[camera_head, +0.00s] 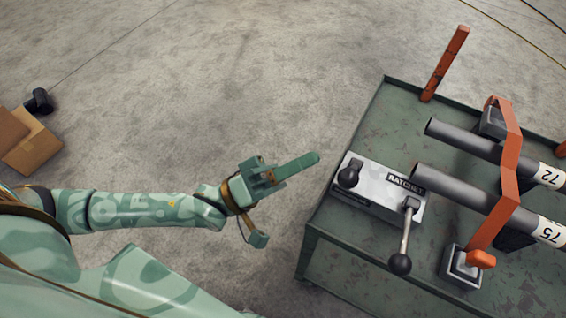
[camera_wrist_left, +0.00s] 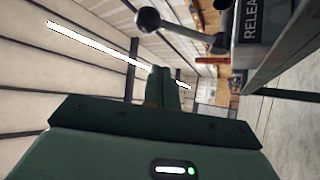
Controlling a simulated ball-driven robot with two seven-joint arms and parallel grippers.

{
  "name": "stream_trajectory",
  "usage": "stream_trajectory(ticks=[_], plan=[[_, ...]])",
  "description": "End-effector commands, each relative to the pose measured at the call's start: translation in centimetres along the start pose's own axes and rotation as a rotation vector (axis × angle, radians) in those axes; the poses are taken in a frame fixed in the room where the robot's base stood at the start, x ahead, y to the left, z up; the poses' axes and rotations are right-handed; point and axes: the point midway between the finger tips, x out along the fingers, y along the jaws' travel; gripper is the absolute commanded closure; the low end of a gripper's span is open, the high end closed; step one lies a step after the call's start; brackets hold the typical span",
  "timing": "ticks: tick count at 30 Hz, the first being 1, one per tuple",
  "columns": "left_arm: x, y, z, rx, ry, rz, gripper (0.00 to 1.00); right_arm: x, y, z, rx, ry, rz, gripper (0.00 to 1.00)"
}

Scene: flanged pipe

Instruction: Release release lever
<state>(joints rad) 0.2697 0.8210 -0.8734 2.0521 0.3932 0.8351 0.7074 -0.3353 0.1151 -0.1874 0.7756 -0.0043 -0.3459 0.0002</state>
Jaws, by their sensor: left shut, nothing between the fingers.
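A grey metal box (camera_head: 375,190) marked RATCHET sits on the near-left edge of the green table. A black ball knob (camera_head: 348,177) stands at its left end. A lever (camera_head: 405,235) with a black ball end hangs from its right side. In the left wrist view a lever (camera_wrist_left: 185,32) with a round knob sticks out beside a plate (camera_wrist_left: 254,22) whose label begins RELEA; the rest is cut off. My left gripper (camera_head: 312,159) is shut and empty, just left of the box and apart from it. Its closed fingers (camera_wrist_left: 163,88) also show in the wrist view.
The green table (camera_head: 340,262) carries two grey pipes (camera_head: 450,187) marked 72 and 75, under an orange bracket (camera_head: 510,150). An orange post (camera_head: 445,63) rises at the far corner. Cardboard boxes (camera_head: 30,148) lie far left.

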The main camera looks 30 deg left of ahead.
Motion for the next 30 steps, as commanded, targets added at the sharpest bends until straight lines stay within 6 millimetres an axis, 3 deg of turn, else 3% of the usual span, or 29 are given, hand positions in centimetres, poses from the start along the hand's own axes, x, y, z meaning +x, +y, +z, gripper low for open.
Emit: stream_trajectory(ticks=[3,9,26,30], plan=[[-1.9,-0.1,0.0,0.001,-0.001,-0.002,1.00,-0.1,-0.1,-0.1,0.004,0.005,-0.001,0.67],[-3.3,-0.2,0.0,0.001,0.000,0.001,1.00,-0.2,-0.3,0.0,0.007,0.005,-0.004,0.67],[-3.3,-0.2,0.0,0.002,0.000,0.001,1.00,-0.2,-0.2,-0.1,0.005,0.005,-0.003,0.67],[-3.6,-1.5,1.2,0.143,-0.070,-0.051,1.00,-0.2,-0.1,-0.1,0.004,0.006,-0.001,0.67]])
